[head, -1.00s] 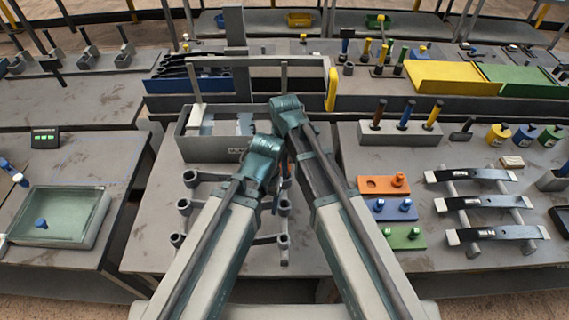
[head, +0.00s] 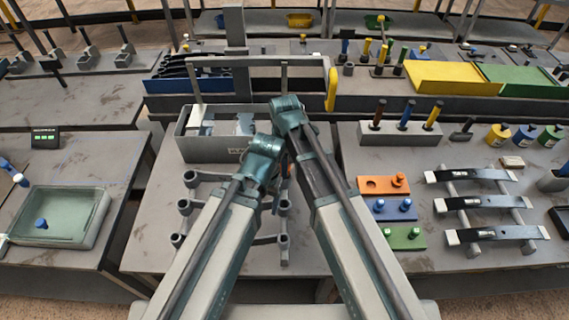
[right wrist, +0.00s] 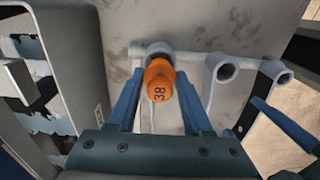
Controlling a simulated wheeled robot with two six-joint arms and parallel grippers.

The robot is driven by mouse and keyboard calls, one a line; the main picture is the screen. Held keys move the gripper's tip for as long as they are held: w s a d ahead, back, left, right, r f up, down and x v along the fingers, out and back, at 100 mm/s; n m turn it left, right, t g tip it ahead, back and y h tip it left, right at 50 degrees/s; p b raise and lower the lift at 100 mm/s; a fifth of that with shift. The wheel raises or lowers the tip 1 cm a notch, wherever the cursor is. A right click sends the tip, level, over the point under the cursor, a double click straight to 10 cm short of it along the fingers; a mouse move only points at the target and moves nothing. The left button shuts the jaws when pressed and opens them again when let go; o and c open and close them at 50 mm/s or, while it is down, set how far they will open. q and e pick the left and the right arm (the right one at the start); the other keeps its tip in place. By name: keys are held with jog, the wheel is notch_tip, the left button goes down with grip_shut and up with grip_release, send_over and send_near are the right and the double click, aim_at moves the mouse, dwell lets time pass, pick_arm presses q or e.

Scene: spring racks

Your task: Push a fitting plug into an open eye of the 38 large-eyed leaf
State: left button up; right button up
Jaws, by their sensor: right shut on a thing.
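My right gripper (right wrist: 158,98) is shut on an orange plug (right wrist: 160,84) marked 38. The plug covers part of a grey eye (right wrist: 158,49) directly behind it; I cannot tell whether it has entered it. Two more open grey eyes, a middle one (right wrist: 221,67) and a right one (right wrist: 274,72), show in the right wrist view. In the head view the grey rack with eyes (head: 190,179) stands at the middle, partly behind my arms. Blue fingers (right wrist: 282,127) at the lower right of the wrist view look like my left gripper's; their opening is unclear.
An orange plate (head: 372,184) with one orange plug (head: 398,179) lies right of my arms, above a blue plate (head: 380,210) and a green plate (head: 390,238). Black leaves (head: 485,203) rest on stands further right. A grey bin (head: 208,150) stands behind the rack.

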jog(key=shift+f+b, duration=1.45)
dwell(0.4)
jog(key=o, duration=1.2)
jog(key=shift+o, duration=0.2)
jog(key=shift+o, duration=1)
jog(key=shift+r, duration=0.2)
notch_tip(320, 180, up, 7)
jog(key=p, duration=0.7)
jog(key=shift+f, duration=0.1)
